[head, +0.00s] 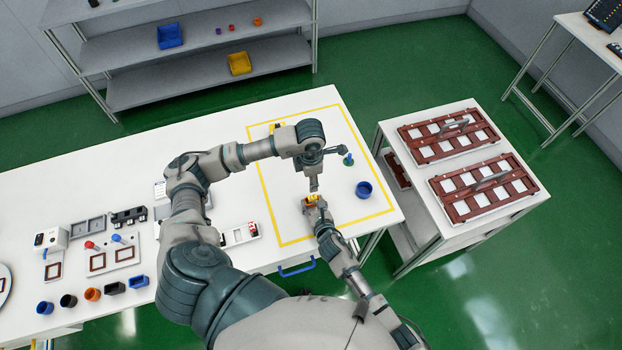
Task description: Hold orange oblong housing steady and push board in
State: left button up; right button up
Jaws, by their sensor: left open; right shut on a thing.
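The orange oblong housing (312,199) is a small orange-yellow piece near the right end of the white table, inside the yellow outline. My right gripper (314,206) comes up from the bottom and is shut on it. My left gripper (314,184) points down from above, just behind the housing, and is open. Its fingertips are very close to the housing; I cannot tell whether they touch it. I cannot make out the board separately, as the grippers cover much of this small spot.
A blue cup (363,189) and a small green item (349,160) stand to the right. Cups, trays and parts crowd the table's left. A white cart (423,203) with brown-framed panels stands right of the table.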

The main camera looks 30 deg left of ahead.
jog(key=shift+s+d+f, duration=0.15)
jog(key=shift+d+f, duration=0.05)
jog(key=shift+f, duration=0.25)
jog(key=o, duration=1.1)
jog(key=shift+c, duration=0.2)
